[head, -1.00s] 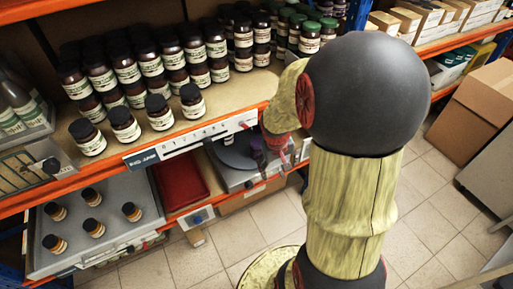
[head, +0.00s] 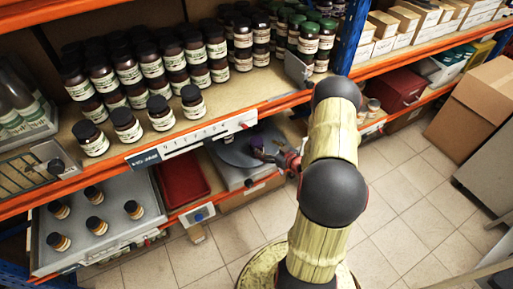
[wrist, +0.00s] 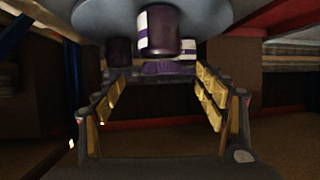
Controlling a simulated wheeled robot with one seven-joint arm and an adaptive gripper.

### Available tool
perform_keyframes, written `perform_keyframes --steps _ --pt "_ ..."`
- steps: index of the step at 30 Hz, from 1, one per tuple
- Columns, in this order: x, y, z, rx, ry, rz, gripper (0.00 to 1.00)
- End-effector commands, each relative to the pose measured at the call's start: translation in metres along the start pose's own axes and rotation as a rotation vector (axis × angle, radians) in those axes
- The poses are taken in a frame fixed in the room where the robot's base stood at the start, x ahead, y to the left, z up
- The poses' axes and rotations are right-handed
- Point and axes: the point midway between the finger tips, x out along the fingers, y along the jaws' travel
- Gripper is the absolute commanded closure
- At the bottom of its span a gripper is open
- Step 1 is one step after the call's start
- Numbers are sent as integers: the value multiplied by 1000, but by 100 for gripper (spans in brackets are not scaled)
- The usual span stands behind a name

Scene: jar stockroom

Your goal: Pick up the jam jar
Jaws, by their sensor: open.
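In the wrist view a dark jar with a white label band (wrist: 158,30) and a purple lid (wrist: 168,68) shows upside down, its base against a round grey turntable (wrist: 215,12). It lies between the lines of my fingers and beyond their tips. My gripper (wrist: 165,85) is open, with its yellow-padded fingers apart and nothing between the pads. In the head view my gripper (head: 274,158) is low over the grey turntable (head: 228,154), close to a purple patch (head: 257,139) that seems to be this jar. My arm hides part of that area.
A second dark jar (wrist: 119,52) stands beside the labelled one. An orange-edged shelf (head: 215,122) full of dark jars lies above the turntable. A red tray (head: 181,180) and a grey tray (head: 100,235) with several small jars are to the left.

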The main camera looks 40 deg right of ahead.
Motion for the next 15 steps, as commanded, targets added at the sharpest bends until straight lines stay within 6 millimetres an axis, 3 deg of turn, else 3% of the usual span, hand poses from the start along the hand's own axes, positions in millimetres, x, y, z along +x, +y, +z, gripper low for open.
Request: perform_keyframes --steps 15 --pt "45 -2 -6 -2 20 -5 29"
